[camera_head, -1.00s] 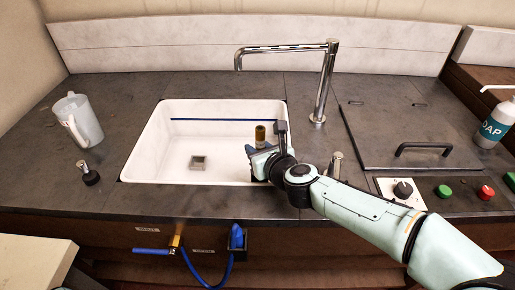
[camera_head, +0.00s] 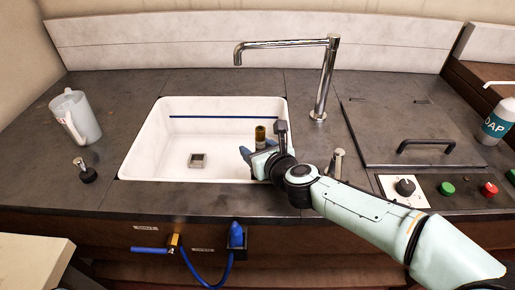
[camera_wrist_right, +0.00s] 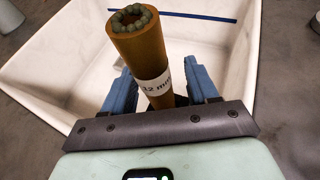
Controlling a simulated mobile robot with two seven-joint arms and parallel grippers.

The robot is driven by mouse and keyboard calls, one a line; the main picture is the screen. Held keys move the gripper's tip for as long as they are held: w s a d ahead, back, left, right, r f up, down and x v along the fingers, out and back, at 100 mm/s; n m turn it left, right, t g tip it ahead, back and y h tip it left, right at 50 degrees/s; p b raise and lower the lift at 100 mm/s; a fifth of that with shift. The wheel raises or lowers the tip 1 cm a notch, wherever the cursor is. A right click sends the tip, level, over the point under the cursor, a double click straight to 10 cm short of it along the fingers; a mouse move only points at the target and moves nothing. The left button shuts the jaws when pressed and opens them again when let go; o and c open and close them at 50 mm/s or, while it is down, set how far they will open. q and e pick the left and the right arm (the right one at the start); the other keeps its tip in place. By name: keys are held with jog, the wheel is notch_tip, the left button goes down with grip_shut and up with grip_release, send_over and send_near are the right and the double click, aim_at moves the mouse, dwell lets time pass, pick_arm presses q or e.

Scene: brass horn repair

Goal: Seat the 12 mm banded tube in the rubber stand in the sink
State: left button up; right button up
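The 12 mm banded tube (camera_head: 260,136) is brass-brown with a white band and stands nearly upright at the right side of the sink. In the right wrist view the tube (camera_wrist_right: 143,55) shows its "12 mm" label and an open top ringed with grey-green beads. My right gripper (camera_head: 247,153) has blue fingers on either side of the tube and appears shut on it; the contact and the tube's lower end are hidden. The rubber stand (camera_head: 197,160), a small grey square block, sits on the sink floor to the left of the tube. My left gripper is out of view.
The white sink (camera_head: 150,150) has a blue line on its back wall. A chrome tap (camera_head: 325,80) rises behind the right corner. A jug (camera_head: 75,117) and a small black-based fitting (camera_head: 87,173) stand to the left. The sink's left side is free.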

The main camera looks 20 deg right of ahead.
jog(key=p+v, duration=0.3)
jog(key=v, duration=0.9)
jog(key=shift+s+r, duration=0.15)
jog(key=shift+r, duration=0.1)
jog(key=shift+s+d, duration=0.15)
jog(key=shift+s, duration=0.35)
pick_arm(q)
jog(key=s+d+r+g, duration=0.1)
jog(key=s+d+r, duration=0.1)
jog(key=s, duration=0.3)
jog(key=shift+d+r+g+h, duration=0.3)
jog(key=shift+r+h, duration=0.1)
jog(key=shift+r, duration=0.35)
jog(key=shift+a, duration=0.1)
